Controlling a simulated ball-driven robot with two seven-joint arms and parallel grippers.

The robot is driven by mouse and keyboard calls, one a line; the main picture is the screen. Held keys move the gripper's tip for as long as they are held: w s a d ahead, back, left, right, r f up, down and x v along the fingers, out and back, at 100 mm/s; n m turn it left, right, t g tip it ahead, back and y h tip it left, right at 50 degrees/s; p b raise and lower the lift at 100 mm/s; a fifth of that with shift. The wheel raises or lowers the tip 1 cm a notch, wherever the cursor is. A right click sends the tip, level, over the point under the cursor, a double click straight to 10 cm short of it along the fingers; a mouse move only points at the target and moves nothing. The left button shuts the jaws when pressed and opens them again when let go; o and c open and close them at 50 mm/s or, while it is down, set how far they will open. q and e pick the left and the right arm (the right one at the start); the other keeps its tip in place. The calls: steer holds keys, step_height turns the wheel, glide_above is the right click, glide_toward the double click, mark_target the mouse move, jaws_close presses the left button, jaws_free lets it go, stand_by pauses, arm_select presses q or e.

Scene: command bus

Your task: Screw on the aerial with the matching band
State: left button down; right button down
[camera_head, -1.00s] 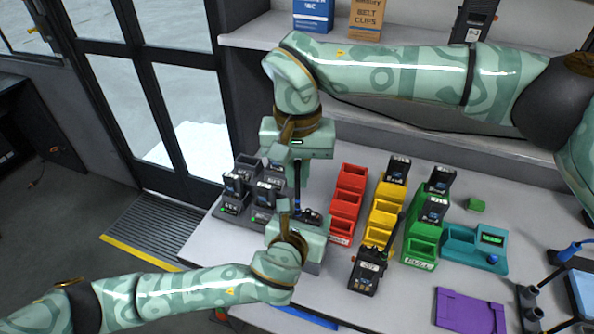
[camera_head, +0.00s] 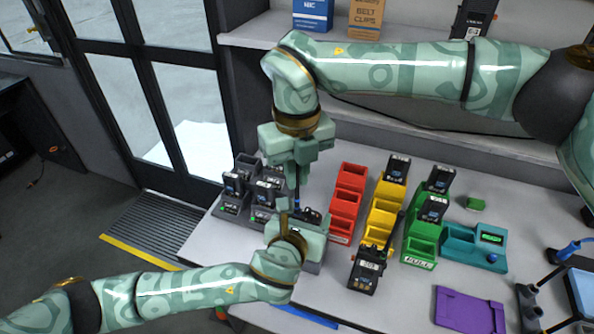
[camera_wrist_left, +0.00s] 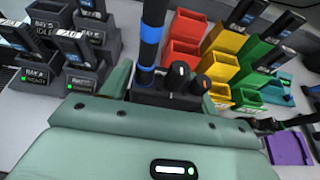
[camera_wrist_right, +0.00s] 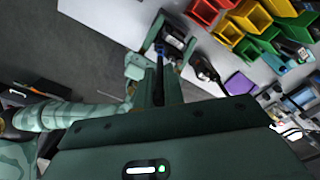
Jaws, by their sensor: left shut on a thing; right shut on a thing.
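A dark handheld radio (camera_wrist_left: 180,92) with knobs on top is between the fingers of my left gripper (camera_head: 300,222), which is shut on it. A black aerial (camera_head: 297,190) with blue bands stands upright over the radio's top; it also shows in the left wrist view (camera_wrist_left: 151,35). A blue ring (camera_wrist_left: 143,77) shows at its foot, beside the knobs. I cannot tell whether the aerial is fully seated. My right gripper (camera_head: 297,168) is shut on the aerial from above, directly over the left gripper. In the right wrist view the aerial (camera_wrist_right: 159,75) runs down from the fingers.
A charging rack (camera_head: 232,208) with several radios is left of the grippers. Red (camera_head: 345,205), yellow (camera_head: 380,220) and green (camera_head: 420,240) bins stand to the right. A teal unit (camera_head: 460,250) and purple tray (camera_head: 470,310) lie farther right.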

arm_select(q)
steer(key=shift+s+d, duration=0.15)
steer(key=shift+d, duration=0.05)
arm_select(e)
steer(key=m, duration=0.9)
steer(key=shift+m, duration=0.3)
steer(key=m, duration=0.6)
steer(key=c, duration=1.5)
jaws_free()
steer(key=shift+w, duration=0.1)
steer(key=shift+r, duration=2.25)
steer(key=shift+o, duration=0.3)
steer(key=shift+o, duration=0.3)
steer(key=shift+a, duration=0.1)
